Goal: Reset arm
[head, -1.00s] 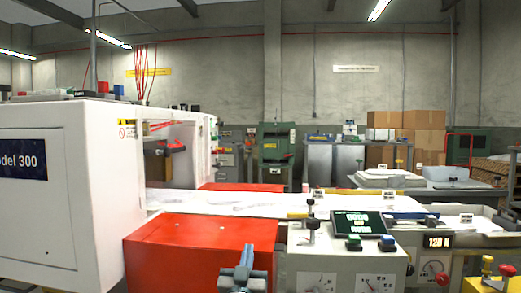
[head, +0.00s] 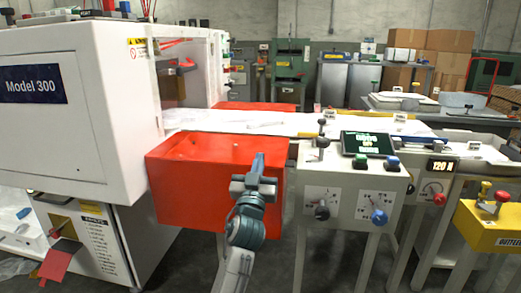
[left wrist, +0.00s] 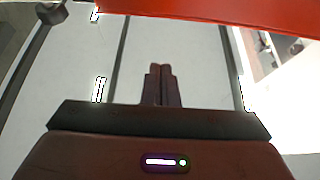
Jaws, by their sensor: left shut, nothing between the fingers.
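My left gripper (head: 256,170) is in front of the red box-shaped part (head: 200,180) of the machine in the head view. Its arm rises from the bottom edge of the picture. In the left wrist view the two fingers (left wrist: 163,84) are together with nothing between them. A red edge (left wrist: 220,10) crosses the top of that view, beyond the fingertips. My right gripper does not show in these frames.
A white machine marked Model 300 (head: 75,120) stands at the left. A control panel with knobs (head: 345,195) and a yellow unit (head: 490,235) stand to the right. White film (head: 240,122) runs along the conveyor behind. Cardboard boxes (head: 440,60) are at the back.

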